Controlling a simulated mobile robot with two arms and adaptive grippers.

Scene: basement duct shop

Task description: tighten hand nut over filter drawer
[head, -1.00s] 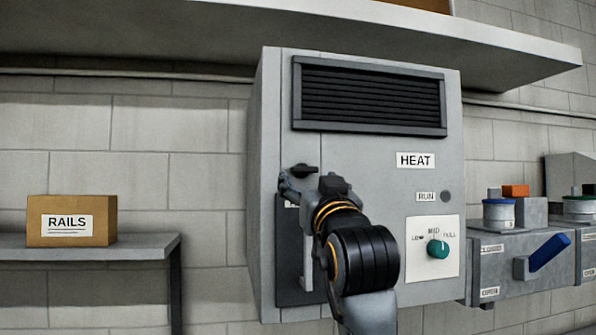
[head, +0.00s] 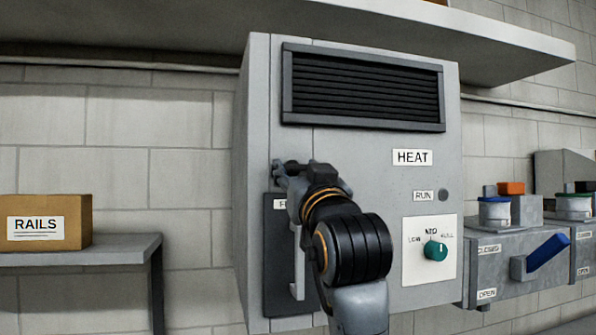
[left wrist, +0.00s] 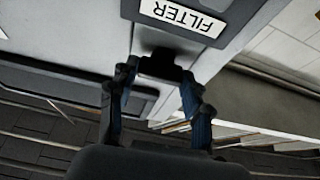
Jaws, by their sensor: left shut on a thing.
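The filter drawer (head: 279,300) is a dark panel with a light handle, low on the left of the grey heater cabinet. Its label is partly covered in the head view; the FILTER label (left wrist: 187,20) shows inverted in the left wrist view. My left gripper (head: 284,171) is at the cabinet front just above the drawer, shut on the dark hand nut (left wrist: 163,52). In the left wrist view the nut sits between the two fingers; in the head view the gripper mostly hides it. My right gripper is not in view.
The cabinet carries a black vent grille (head: 362,88) and a teal knob (head: 435,250). A RAILS box (head: 70,210) stands on a shelf at left. A duct box with a blue lever (head: 548,252) is at right. A long shelf (head: 500,45) overhangs above.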

